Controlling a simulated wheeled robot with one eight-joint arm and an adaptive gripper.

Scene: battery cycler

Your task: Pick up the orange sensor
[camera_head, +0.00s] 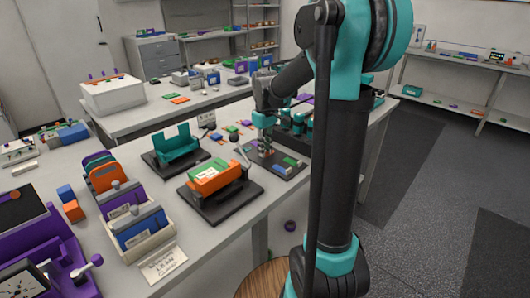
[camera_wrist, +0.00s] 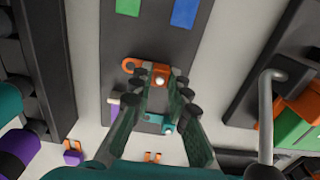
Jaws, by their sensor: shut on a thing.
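The orange sensor (camera_wrist: 156,74), a small bracket-like piece with a pale round spot, shows in the wrist view between the tips of my gripper (camera_wrist: 162,88). The fingers stand on either side of it and are shut on it. Below it in the picture is a dark board; I cannot tell whether the sensor touches it. In the head view my gripper (camera_head: 265,148) points down over the dark board (camera_head: 290,172) on the table, and the orange sensor is too small and hidden to make out.
A teal bracket (camera_wrist: 158,123) lies near the fingers. Green (camera_wrist: 128,6) and blue (camera_wrist: 185,12) blocks sit on the board. A grey hooked rod (camera_wrist: 265,110) stands to the right. An orange block on a dark stand (camera_head: 216,178) is at the left in the head view.

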